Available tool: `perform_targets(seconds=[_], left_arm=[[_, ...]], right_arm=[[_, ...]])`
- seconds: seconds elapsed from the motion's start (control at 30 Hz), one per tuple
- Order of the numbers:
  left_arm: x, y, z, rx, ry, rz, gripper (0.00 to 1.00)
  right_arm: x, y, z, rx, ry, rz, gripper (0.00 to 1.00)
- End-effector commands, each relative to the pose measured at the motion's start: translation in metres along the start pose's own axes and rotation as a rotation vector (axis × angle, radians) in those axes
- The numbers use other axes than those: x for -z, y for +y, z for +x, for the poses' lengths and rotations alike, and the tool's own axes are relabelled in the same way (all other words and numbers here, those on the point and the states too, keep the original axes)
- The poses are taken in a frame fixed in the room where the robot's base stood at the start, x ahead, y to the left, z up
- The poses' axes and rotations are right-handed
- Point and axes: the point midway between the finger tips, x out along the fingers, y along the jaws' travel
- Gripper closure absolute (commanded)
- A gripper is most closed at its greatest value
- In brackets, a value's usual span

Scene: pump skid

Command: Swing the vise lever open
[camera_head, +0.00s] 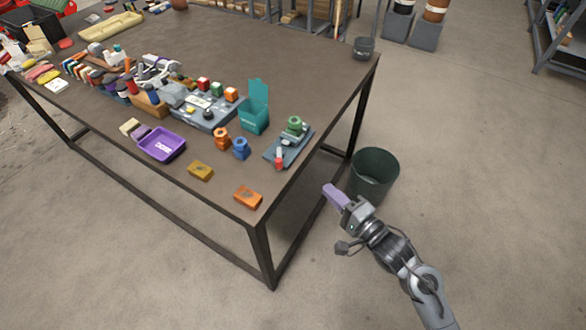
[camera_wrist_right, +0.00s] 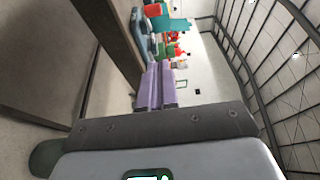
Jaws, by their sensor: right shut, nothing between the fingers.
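What appears to be the vise (camera_head: 272,154) is a blue-grey base plate near the right edge of the table, with a round green part (camera_head: 295,125) on it. Its lever (camera_head: 279,160) seems to be the small red-tipped piece at the front end of the plate; how far it is swung is too small to tell. My right gripper (camera_head: 331,191) has purple fingers, shut and empty, off the table's right side and apart from the vise. The fingers also show in the wrist view (camera_wrist_right: 155,86), with colored items beyond them. My left gripper is not in view.
The table (camera_head: 240,50) has a dark top and legs. Near the vise stand a teal bin (camera_head: 254,115), orange (camera_head: 221,139) and blue (camera_head: 241,149) parts, and an orange block (camera_head: 248,197). A dark green waste bin (camera_head: 373,175) stands on the floor beside my right gripper.

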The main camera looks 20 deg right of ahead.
Motion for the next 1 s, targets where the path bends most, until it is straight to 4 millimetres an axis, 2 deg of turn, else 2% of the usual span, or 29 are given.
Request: perform_targets(seconds=[0.17, 0.6, 0.8, 1.0], left_arm=[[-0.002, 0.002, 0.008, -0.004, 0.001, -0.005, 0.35], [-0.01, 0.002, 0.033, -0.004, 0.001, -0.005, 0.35], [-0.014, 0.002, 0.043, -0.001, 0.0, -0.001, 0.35], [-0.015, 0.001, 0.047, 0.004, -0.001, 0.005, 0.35]], right_arm=[[0.0, 0.001, 0.02, 0.003, 0.0, 0.0, 1.0], [0.0, 0.001, 0.097, 0.003, 0.0, 0.0, 1.0], [-0.019, 0.002, 0.114, 0.002, -0.001, 0.001, 1.0], [-0.027, 0.001, 0.122, 0.001, 0.001, 0.0, 1.0]])
